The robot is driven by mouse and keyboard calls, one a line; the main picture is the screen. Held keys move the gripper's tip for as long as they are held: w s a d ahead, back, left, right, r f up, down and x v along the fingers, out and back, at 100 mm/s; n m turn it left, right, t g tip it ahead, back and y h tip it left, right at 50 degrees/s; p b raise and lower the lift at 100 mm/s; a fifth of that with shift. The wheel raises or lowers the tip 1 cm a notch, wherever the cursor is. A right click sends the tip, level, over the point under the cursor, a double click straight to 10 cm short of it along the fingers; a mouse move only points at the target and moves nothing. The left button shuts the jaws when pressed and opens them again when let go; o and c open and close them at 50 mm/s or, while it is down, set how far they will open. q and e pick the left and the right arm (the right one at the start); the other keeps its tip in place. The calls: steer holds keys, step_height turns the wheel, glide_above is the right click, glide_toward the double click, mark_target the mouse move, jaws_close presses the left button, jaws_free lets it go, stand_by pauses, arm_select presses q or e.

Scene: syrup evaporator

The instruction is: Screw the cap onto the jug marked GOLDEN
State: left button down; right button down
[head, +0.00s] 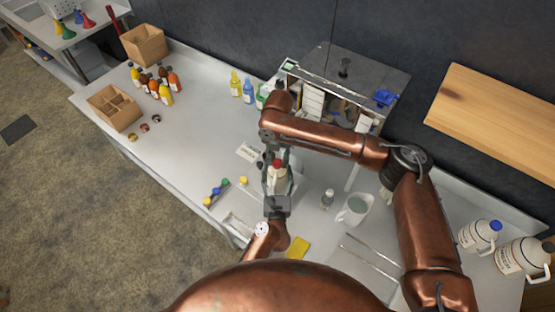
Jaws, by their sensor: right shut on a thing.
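A small cream jug (277,182) stands on the grey bench in front of me. A red cap (277,163) is at its top, between the fingers of my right gripper (275,158), which is shut on it from above. I cannot tell whether the cap is seated or turned on the neck. My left gripper (277,196) is at the near side of the jug; its fingers are too small and covered to tell open from shut. The jug's label is not readable, so I cannot confirm the GOLDEN mark.
Several coloured caps (215,191) lie left of the jug. A small bottle (327,198) and a white pitcher (354,209) stand to its right. A yellow sponge (298,247) lies near the front. A metal cabinet (375,66) stands behind.

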steer(key=m, duration=0.4)
steer(key=shift+m, duration=0.4)
steer(key=m, duration=0.4)
steer(key=shift+m, duration=0.4)
steer(key=c, duration=1.5)
jaws_free()
steer(key=shift+r, duration=2.25)
